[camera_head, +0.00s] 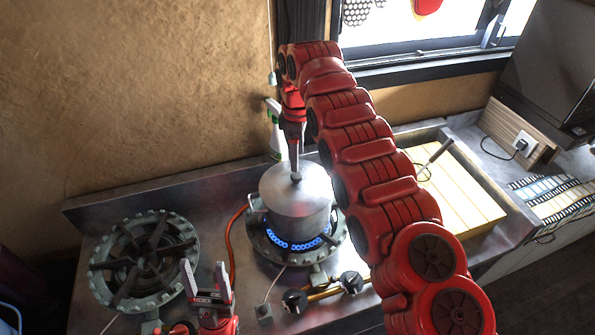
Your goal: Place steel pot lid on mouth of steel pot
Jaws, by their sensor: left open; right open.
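The steel pot (296,221) stands on the lit right burner. The steel pot lid (277,187) lies over the pot's mouth, knob up, and looks level. Its dark knob (296,177) is at the centre. My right gripper (295,168) points down just above the knob; its fingers appear nearly in line from this angle, so the gap between them is hard to see. It is open. My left gripper (206,272) is open and empty at the bottom, in front of the stove between the two burners, pointing up.
An unlit burner (145,258) is at the left. Blue flames burn beneath the pot. A spray bottle (274,130) stands behind it. A yellow board (455,195) lies right, partly behind my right arm. An orange hose (231,245) runs between the burners.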

